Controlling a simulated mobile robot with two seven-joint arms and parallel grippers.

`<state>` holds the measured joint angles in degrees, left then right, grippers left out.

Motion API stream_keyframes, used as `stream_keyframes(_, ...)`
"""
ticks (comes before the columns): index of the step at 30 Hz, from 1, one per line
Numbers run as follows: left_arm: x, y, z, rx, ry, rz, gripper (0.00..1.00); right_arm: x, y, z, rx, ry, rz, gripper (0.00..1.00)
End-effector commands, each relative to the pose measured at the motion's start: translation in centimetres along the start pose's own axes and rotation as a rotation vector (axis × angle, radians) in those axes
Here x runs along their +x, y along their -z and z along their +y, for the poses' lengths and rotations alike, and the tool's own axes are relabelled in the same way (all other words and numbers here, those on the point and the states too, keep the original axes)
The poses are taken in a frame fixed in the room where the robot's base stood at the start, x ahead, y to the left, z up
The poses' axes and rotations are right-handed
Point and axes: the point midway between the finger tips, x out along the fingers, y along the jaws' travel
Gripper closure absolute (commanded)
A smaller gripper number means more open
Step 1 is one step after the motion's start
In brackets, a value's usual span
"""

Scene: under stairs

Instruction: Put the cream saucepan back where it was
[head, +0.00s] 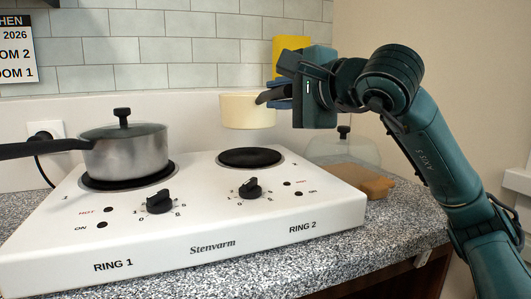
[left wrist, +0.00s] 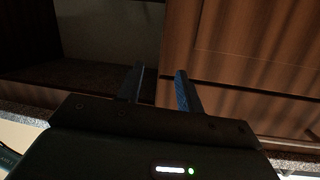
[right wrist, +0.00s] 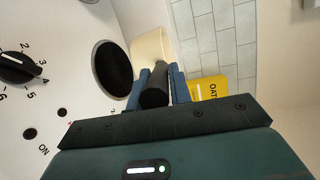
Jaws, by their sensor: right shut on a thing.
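The cream saucepan (head: 248,111) is in the air, above and behind the bare Ring 2 plate (head: 250,158) of the white hob (head: 212,245). It looks roughly upright. My right gripper (head: 274,97) is shut on its black handle, which shows between the blue fingers in the right wrist view (right wrist: 157,86). The cream side of the pan shows beyond them. The pan's inside is hidden. In the left wrist view my left gripper (left wrist: 160,88) is open and empty, in front of brown cabinet fronts. It is not in the head view.
A lidded steel saucepan (head: 126,154) stands on Ring 1, its handle pointing left. A glass dome (head: 344,153) on a wooden board (head: 377,186) stands right of the hob. A yellow packet (head: 290,45) is behind my right gripper. The tiled wall (head: 180,50) closes the back.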

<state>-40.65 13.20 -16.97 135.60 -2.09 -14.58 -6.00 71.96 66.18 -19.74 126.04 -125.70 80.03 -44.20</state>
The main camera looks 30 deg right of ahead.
Motion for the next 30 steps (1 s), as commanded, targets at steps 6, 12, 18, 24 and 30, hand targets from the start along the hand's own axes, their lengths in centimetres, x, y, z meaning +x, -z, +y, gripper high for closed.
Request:
stream_keyframes(6, 0.4, 0.0, 0.3, 0.035, 0.003, 0.104, 0.64, 0.3, 0.3, 2.9, 0.000, 0.006, 0.002, 1.00)
stream_keyframes(12, 0.6, -0.1, 0.7, 0.066, -0.003, 0.197, 0.64, 0.7, 0.6, 5.6, -0.001, 0.004, 0.002, 1.00)
stream_keyframes(18, 0.5, 0.4, 1.1, 0.085, -0.010, 0.260, 0.64, 0.8, 0.7, 6.5, 0.000, 0.008, 0.002, 1.00)
stream_keyframes(24, 0.5, 0.5, 1.1, 0.085, -0.010, 0.259, 0.64, 0.8, 0.6, 6.4, 0.001, 0.008, 0.001, 1.00)
stream_keyframes(30, 0.5, 0.6, 1.2, 0.093, -0.013, 0.283, 0.64, 0.9, 0.6, 7.0, 0.002, 0.001, 0.001, 0.76)
